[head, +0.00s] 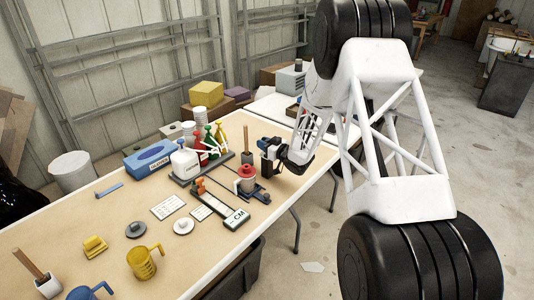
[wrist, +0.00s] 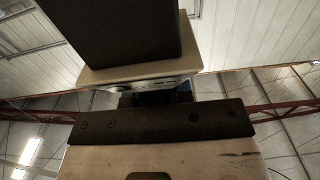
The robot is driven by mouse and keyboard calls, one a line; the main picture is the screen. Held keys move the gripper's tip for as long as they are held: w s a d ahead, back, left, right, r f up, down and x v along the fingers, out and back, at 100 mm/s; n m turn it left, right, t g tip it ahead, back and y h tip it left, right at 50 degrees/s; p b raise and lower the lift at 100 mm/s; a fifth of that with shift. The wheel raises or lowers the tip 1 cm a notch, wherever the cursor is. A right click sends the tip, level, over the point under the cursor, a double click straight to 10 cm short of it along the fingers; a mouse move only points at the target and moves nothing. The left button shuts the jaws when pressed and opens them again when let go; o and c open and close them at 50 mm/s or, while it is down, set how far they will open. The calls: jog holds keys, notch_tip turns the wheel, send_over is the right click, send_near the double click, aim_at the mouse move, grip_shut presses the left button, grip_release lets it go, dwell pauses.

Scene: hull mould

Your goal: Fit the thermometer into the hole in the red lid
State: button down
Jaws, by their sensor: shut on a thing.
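The red lid (head: 246,171) sits on a grey cup (head: 246,184) on a dark base near the table's right end, in the head view. My gripper (head: 265,161) is just right of the lid and close to it, at the end of my white arm. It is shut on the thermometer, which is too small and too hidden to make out. I cannot tell its tilt or whether it touches the lid. The hole in the lid is not clear. The wrist view shows dark and pale blocks close up against the roof, with neither lid nor thermometer recognisable.
A stand with bottles (head: 186,162) is behind left, and a blue box (head: 149,159) farther left. A yellow jug (head: 142,262) stands at the front left. The table (head: 110,215) has bare room on the left.

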jog(key=shift+r, duration=0.15)
notch_tip(320, 180, up, 18)
dwell(0.9)
dwell(0.5)
jog(key=s+a, duration=0.8)
jog(key=shift+s+a+r, duration=0.35)
jog(key=shift+a+r, duration=0.05)
